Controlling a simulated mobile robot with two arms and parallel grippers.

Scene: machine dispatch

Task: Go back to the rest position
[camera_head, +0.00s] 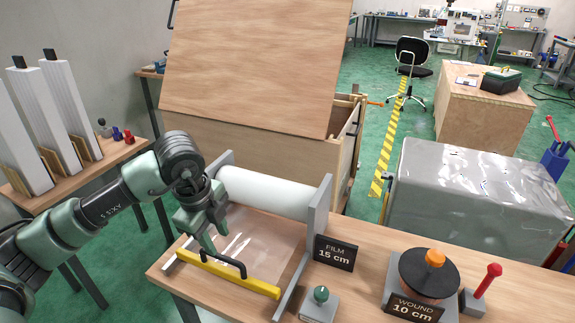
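My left arm comes in from the left, and my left gripper (210,243) points down over the film dispenser on the wooden table. Its fingertips are at or just above the left end of the black handle (228,263) on the yellow bar (232,275). I cannot tell whether they touch it or whether the fingers are open or shut. The white film roll (266,193) lies between grey side plates behind the gripper, with clear film (262,236) spread in front of it. My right gripper is not in view.
A "FILM 15 cm" sign (335,253), a green-knobbed box (320,302), a "WOUND 10 cm" spool unit (428,275) and a red-knobbed lever (486,282) stand to the right. A large wooden crate (250,150) with a raised lid is behind. A grey wrapped block (480,195) stands right.

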